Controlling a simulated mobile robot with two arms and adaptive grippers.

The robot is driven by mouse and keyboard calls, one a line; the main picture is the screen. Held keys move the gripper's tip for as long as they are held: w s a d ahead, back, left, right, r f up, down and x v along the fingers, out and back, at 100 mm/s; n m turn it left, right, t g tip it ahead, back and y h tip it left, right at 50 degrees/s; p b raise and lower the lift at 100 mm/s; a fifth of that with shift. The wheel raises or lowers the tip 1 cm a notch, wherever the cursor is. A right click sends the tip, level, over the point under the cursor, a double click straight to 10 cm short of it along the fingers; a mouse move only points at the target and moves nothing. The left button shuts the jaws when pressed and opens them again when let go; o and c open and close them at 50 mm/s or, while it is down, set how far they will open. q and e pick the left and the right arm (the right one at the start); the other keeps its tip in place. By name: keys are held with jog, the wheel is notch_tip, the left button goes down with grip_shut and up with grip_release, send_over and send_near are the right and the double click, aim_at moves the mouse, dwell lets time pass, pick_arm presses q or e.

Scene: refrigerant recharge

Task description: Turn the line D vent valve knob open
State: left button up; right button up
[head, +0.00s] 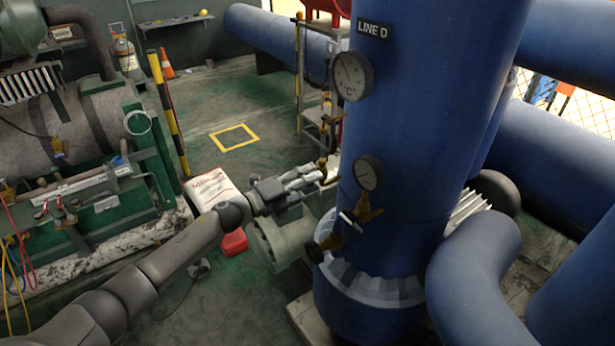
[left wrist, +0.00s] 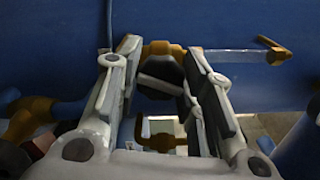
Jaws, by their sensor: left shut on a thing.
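The tall blue LINE D pipe (head: 415,130) stands right of centre in the head view and fills the back of the left wrist view. My left gripper (head: 326,176) reaches its left side, beside brass fittings (head: 322,163). In the left wrist view a dark knob (left wrist: 160,76) sits between the fingers of my left gripper (left wrist: 166,66), in front of a brass valve body (left wrist: 162,48). The gripper is shut on this knob; a pale bar crosses its front. The knob is hidden by the fingers in the head view. My right gripper is not in view.
Two gauges (head: 353,76) (head: 368,173) stick out of the pipe. Below them are a brass valve with a white lever (head: 350,222) and a dark round knob (head: 314,252). Green machinery (head: 130,165) stands at the left. Open floor (head: 220,105) lies behind my arm.

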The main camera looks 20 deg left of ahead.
pick_arm(q)
jog(key=n+p, duration=0.1)
jog(key=n, duration=0.3)
jog(key=shift+n+p, duration=0.3)
jog(key=shift+n, duration=0.1)
dwell(0.5)
jog(key=o, duration=1.1)
jog(key=shift+c, duration=0.2)
jog(key=v, duration=1.2)
jog(key=shift+a+f, duration=0.1)
